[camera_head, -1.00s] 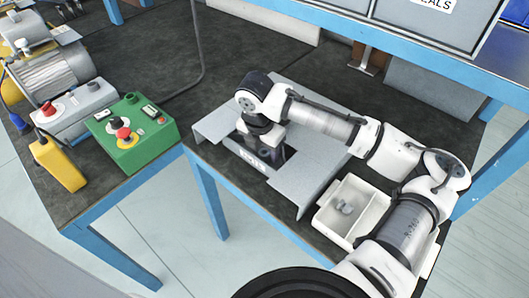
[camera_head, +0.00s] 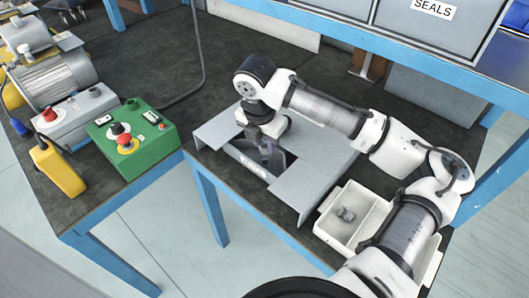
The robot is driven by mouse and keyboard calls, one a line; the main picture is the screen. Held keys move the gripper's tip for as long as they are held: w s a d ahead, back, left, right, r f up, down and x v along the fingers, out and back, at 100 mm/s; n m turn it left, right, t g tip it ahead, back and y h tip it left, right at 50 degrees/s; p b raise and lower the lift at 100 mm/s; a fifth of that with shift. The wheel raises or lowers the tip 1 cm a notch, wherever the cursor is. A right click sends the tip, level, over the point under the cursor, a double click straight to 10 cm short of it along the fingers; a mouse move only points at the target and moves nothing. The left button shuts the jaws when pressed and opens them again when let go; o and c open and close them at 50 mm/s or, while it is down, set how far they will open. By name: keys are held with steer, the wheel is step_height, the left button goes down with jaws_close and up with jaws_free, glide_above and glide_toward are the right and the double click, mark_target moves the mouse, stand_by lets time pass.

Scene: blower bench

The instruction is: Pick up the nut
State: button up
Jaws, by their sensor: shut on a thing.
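My gripper (camera_head: 270,160) points down at the opening of a grey sheet-metal housing (camera_head: 312,182) on the bench. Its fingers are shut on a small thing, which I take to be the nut. The fingers and the housing hide most of it, so I cannot make out its shape or whether it touches the housing. A few small grey pieces (camera_head: 345,215) lie in the left compartment of a white tray (camera_head: 330,238) right of the housing; they are too small to identify.
A green control box (camera_head: 155,150) with a red button stands left of the housing. A blue shelf beam (camera_head: 400,52) crosses above.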

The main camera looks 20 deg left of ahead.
mark_target(264, 148)
step_height(264, 148, up, 15)
steer(key=shift+s, duration=0.2)
stand_by(0.3)
